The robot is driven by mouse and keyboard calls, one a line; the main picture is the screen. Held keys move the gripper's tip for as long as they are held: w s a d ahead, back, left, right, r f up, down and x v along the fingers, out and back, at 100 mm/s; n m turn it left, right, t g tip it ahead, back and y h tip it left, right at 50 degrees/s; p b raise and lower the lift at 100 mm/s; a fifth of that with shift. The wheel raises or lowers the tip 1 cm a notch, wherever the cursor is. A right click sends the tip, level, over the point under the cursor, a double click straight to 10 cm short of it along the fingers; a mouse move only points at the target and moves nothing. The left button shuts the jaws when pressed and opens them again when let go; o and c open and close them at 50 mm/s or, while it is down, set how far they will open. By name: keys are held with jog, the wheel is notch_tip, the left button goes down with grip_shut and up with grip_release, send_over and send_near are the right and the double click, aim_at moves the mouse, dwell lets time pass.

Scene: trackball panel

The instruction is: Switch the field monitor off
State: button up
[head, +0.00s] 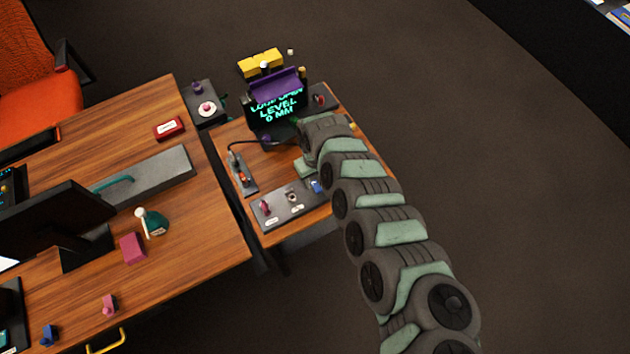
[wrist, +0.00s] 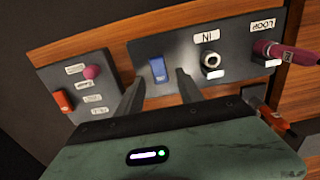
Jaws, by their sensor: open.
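The field monitor appears to be the dark unit with a purple hood (head: 278,86) on the small table in the head view. Its screen (head: 279,110) is lit with cyan text ending "LEVEL 0 MM". A grey panel (head: 275,219) in front of it carries a blue rocker switch (head: 316,186). In the wrist view the blue rocker (wrist: 158,70) is on the panel left of a jack marked "IN" (wrist: 210,60). My gripper (wrist: 160,76) is open and empty, with its fingers either side of the blue rocker in the picture. Contact cannot be told.
A pink plug (wrist: 272,50) sits at "LOOP" on the same panel. A second panel (wrist: 78,85) to the left has an orange-red switch (wrist: 62,101) and a pink knob (wrist: 91,72). A larger wooden desk (head: 205,230) stands left across a narrow gap.

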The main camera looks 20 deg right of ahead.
aim_at(316, 187)
jog(key=shift+f, duration=1.25)
jog(key=shift+c, duration=0.5)
grip_shut()
